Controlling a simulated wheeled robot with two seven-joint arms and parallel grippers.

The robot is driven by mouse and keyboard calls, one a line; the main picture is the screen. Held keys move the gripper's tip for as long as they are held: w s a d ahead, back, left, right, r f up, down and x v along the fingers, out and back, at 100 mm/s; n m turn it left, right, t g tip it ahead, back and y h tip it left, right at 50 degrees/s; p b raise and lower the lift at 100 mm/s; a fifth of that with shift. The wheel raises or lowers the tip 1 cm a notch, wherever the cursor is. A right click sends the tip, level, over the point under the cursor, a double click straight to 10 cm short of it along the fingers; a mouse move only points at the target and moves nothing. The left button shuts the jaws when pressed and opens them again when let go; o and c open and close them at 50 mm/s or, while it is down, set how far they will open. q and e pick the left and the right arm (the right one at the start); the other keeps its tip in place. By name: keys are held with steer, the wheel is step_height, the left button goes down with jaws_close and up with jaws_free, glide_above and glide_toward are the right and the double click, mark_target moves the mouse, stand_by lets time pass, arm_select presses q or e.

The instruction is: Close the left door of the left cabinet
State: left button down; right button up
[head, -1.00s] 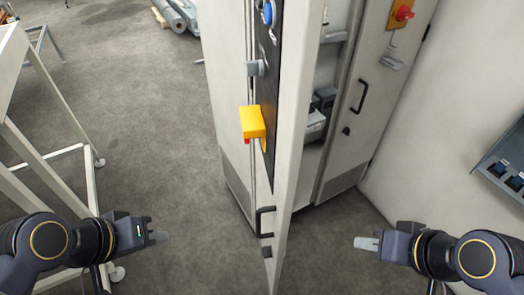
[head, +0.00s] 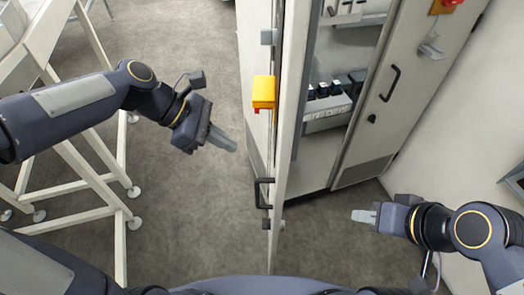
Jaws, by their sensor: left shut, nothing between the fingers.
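The left cabinet door (head: 290,120) stands open and is seen nearly edge-on in the middle of the head view. A black handle (head: 264,193) and a yellow box with a red part (head: 264,92) are on its left side. The cabinet interior (head: 325,145) shows to the right of the door. My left gripper (head: 222,138) is shut and empty, to the left of the door and apart from it. My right gripper (head: 364,216) is in front of the cabinet, to the right of the door, and apart from it. Its fingertips look close together, with nothing visible between them.
Another cabinet door (head: 385,90) with a black handle is right of the opening. A pale metal frame (head: 95,170) stands on the left, behind my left arm. A light wall is at the right. Grey floor (head: 195,210) is clear left of the open door.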

arm_select(q)
steer(key=d+f+p, duration=0.1)
steer(key=d+f, duration=0.2)
steer(key=d, duration=0.5)
steer(key=shift+f, duration=0.4)
steer(key=shift+s, duration=0.15)
